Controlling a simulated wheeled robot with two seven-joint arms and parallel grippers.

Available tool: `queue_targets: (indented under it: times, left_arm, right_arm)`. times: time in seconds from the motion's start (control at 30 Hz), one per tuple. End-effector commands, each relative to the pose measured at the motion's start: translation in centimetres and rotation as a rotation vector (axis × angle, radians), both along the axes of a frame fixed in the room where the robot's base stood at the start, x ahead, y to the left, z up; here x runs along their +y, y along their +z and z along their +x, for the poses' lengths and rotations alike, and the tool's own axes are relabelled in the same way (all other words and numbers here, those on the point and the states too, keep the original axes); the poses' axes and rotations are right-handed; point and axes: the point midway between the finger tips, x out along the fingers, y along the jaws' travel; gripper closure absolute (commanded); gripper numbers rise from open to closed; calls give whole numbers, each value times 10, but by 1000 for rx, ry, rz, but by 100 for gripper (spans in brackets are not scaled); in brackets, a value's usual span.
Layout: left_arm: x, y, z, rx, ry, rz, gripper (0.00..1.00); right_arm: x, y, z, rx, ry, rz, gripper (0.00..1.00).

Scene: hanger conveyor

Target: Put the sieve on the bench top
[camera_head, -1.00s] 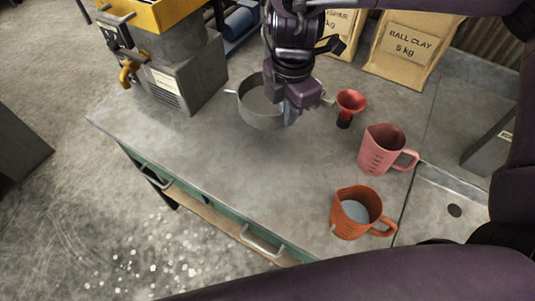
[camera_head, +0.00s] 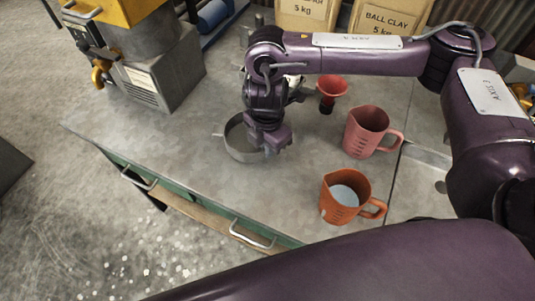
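The sieve (camera_head: 236,146) is a round grey metal pan with a short handle sticking out at its left. It is at or just above the middle of the bench top (camera_head: 200,125); I cannot tell if it touches. My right gripper (camera_head: 271,149) points down at the sieve's right side and appears shut on its rim or right handle, though the fingers are partly hidden. The gripper and wrist cover the sieve's right part. My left gripper is not in view.
An orange jug (camera_head: 340,210) and a pink jug (camera_head: 362,138) stand right of the sieve. A red funnel (camera_head: 332,86) is behind. A grey machine with a yellow top (camera_head: 160,80) stands at the left. Clay bags (camera_head: 385,20) line the back. The bench's front left is clear.

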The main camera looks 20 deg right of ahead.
Motion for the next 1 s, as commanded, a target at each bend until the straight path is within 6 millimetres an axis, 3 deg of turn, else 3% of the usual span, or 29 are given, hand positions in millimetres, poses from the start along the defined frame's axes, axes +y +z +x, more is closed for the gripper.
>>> queue_targets:
  times: [0.2,0.63,0.8,1.0]
  left_arm:
    - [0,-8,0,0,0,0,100]
    - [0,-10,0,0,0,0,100]
    - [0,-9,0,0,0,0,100]
    - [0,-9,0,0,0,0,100]
  right_arm:
    - [0,-32,-1,4,0,0,100]
    - [0,-38,-1,2,0,0,100]
    - [0,-37,-1,3,0,-1,76]
    - [0,-37,-1,3,1,-1,75]
